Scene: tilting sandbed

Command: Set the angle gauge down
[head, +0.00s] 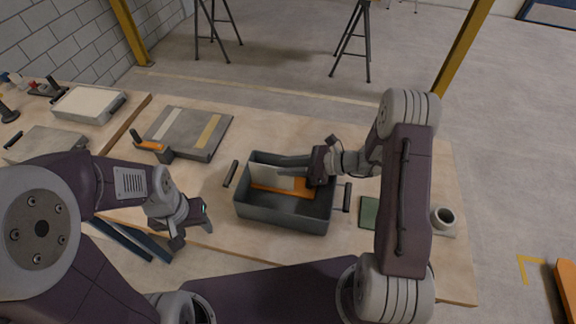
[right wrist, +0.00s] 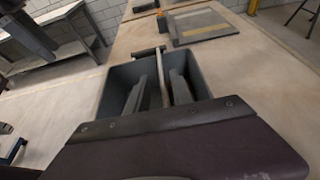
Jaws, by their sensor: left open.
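I cannot tell for sure which thing is the angle gauge. An orange piece with a dark upright part (head: 152,147) rests at the near left edge of a grey board (head: 203,154). A pale plate (head: 268,177) stands in the dark grey bin (head: 285,219) beside a flat orange piece (head: 296,192). My right gripper (head: 293,161) reaches into the bin from the right. In the right wrist view its fingers (right wrist: 158,80) lie on either side of a thin pale plate (right wrist: 160,66); contact is unclear. My left gripper (head: 194,222) is open and empty, left of the bin.
The bin has handles at both sides and stands mid-table. A green pad (head: 369,211) and a grey cup (head: 443,217) lie to its right, partly behind my right arm. A side bench holds a pale-topped tray (head: 88,104). Bare tabletop shows behind the bin.

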